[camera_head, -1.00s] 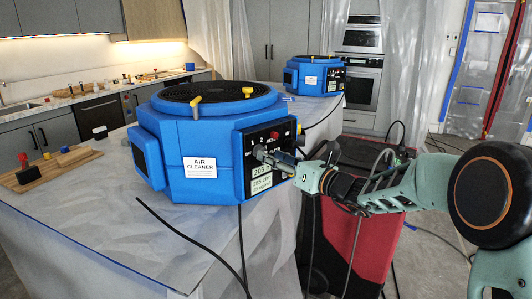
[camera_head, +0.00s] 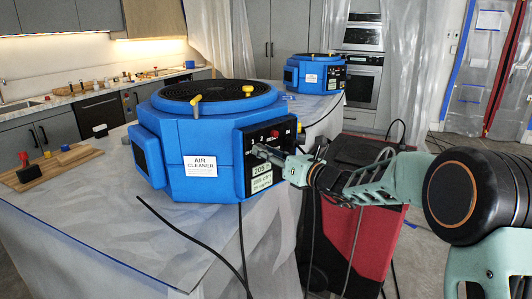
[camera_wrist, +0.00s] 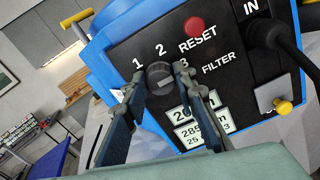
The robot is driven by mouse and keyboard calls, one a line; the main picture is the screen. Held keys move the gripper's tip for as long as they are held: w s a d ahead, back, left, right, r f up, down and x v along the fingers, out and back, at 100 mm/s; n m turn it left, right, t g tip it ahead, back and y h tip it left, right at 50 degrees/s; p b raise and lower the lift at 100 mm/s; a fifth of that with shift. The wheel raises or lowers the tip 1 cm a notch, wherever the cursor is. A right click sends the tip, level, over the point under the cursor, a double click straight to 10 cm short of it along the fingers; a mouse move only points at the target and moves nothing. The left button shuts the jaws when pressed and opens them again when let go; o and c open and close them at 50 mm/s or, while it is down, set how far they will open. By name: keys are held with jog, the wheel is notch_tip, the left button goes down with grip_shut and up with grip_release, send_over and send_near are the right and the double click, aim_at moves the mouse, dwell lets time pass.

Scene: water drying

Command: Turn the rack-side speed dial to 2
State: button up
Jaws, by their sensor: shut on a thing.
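The near blue air cleaner (camera_head: 215,150) stands on the covered counter, its black control panel (camera_head: 248,188) facing right. In the wrist view, the panel (camera_wrist: 125,50) carries a round grey speed dial (camera_wrist: 158,74) with the numbers 1, 2 and 3 around its upper side. My gripper (camera_wrist: 161,83) has one finger on each side of the dial and is shut on it. The dial's exact pointer direction is hard to read. In the head view, my gripper (camera_head: 262,152) reaches the panel from the right, and its fingers hide the dial.
A red RESET button (camera_wrist: 194,27) is just above the dial, and a black cable (camera_wrist: 285,40) plugs in at IN. A second blue air cleaner (camera_head: 313,75) stands farther back. A red and black case (camera_head: 365,225) stands below my arm. Loose black cables hang near the counter edge.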

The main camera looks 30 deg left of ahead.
jog(key=shift+f+n+b, duration=0.15)
jog(key=shift+n+b, duration=0.15)
jog(key=shift+b, duration=0.35)
jog(key=n+b, duration=1.1)
jog(key=b, duration=0.5)
jog(key=shift+s, duration=0.15)
jog(key=shift+n+b, duration=0.3)
jog(key=shift+b, duration=0.05)
jog(key=o, duration=1.2)
jog(key=shift+c, duration=0.2)
jog(key=shift+d, duration=0.1)
